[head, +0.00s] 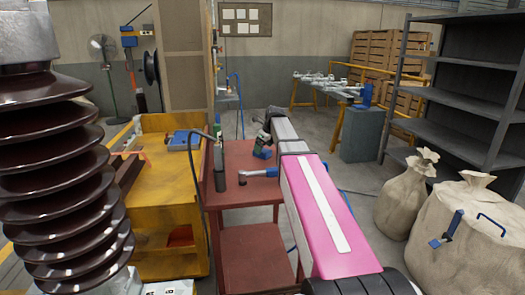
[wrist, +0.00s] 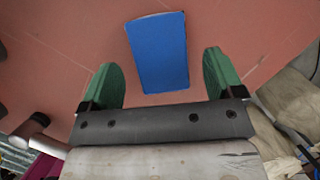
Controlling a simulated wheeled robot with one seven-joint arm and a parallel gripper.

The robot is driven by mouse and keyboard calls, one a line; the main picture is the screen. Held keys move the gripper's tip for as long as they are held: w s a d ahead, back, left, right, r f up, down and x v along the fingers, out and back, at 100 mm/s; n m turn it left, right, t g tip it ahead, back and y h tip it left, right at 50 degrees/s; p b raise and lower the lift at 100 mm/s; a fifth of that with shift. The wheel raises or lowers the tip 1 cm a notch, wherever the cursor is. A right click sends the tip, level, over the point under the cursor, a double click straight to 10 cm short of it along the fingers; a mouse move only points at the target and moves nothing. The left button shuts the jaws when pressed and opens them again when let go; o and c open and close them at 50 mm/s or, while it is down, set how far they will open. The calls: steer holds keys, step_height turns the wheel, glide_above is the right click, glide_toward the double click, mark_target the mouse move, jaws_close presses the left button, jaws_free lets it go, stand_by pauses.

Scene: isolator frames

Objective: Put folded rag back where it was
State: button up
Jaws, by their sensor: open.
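The folded rag (wrist: 158,52) is a flat blue rectangle lying on the red table (wrist: 60,60) in the wrist view. My gripper (wrist: 160,62) is open, with one green finger to each side of the rag and a clear gap on both sides. The fingers do not touch it. In the head view my gripper (head: 262,142) is over the back of the red table (head: 240,205), at the far end of my arm. A small blue patch there may be the rag; it is mostly hidden, and I cannot tell its height relative to the fingers.
A metal tool (head: 260,173) and a small black piece (head: 242,179) lie in front. A yellow cart (head: 165,215) adjoins on the left. Sacks (head: 462,230) and a grey shelf (head: 455,95) are right.

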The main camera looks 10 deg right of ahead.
steer(key=v, duration=0.9)
steer(key=shift+r, duration=0.3)
